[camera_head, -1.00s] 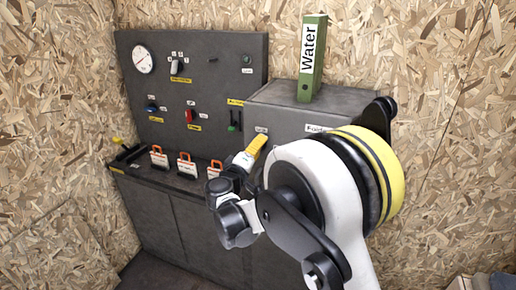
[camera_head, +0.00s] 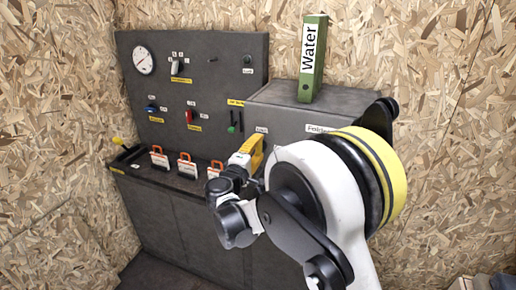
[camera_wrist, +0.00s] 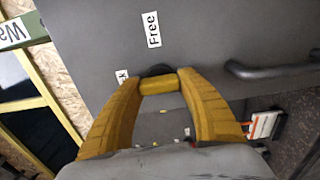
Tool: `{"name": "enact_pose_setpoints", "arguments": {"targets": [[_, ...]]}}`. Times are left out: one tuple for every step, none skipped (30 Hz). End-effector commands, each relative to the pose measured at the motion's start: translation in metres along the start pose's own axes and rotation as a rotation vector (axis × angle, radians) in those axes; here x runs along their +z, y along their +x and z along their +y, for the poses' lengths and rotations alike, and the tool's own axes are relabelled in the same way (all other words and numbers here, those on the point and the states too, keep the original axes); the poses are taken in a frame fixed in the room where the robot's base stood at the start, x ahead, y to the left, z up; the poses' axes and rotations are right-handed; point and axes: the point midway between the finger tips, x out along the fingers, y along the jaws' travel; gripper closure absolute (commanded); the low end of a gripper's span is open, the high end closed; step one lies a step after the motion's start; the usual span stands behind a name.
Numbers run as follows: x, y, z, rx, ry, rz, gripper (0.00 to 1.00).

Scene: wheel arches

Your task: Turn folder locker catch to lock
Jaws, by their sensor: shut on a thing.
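The folder locker (camera_head: 285,117) is a dark grey box, labelled "Folder" in the head view. In the wrist view its catch (camera_wrist: 158,85) is a short yellow bar in front of a dark round base. My gripper (camera_wrist: 162,82) has its two yellow fingers on either side of this bar, shut on it. A "Free" label (camera_wrist: 153,30) is above the catch, and a partly hidden label ending in "k" (camera_wrist: 122,77) is at its left. In the head view my gripper (camera_head: 250,152) is at the locker's front and hides the catch.
A green "Water" folder (camera_head: 312,60) stands on the locker. A dark bar handle (camera_wrist: 265,70) is right of the catch in the wrist view. A control panel (camera_head: 215,75) is at the left, above a bench with several orange-handled items (camera_head: 187,168).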

Motion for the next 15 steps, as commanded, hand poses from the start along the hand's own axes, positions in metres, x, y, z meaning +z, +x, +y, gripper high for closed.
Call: {"name": "enact_pose_setpoints", "arguments": {"targets": [[0.0001,0.0005,0.0008,0.001,-0.002,0.0,0.85],[0.0001,0.0005,0.0008,0.001,-0.002,0.0,0.85],[0.0001,0.0005,0.0008,0.002,-0.002,0.0,0.85],[0.0001,0.0005,0.0008,0.002,-0.001,0.0,0.85],[0.0001,0.0005,0.0008,0.002,-0.001,0.0,0.85],[0.0001,0.0005,0.0008,0.002,-0.001,0.0,0.46],[0.0001,0.0004,0.0008,0.001,-0.001,0.0,0.37],[0.0001,0.0004,0.0007,0.001,-0.001,0.0,0.32],[0.0001,0.0004,0.0006,0.001,-0.001,0.0,0.32],[0.0001,0.0004,0.0006,0.001,-0.001,0.0,0.32],[0.0001,0.0003,0.0005,0.001,0.0,0.0,0.32],[0.0001,0.0003,0.0004,0.001,0.0,0.0,0.32],[0.0001,0.0003,0.0004,0.001,0.0,0.0,0.32],[0.0001,0.0002,0.0004,0.001,0.0,0.0,0.32],[0.0001,0.0002,0.0003,0.001,0.0,0.0,0.32]]}}
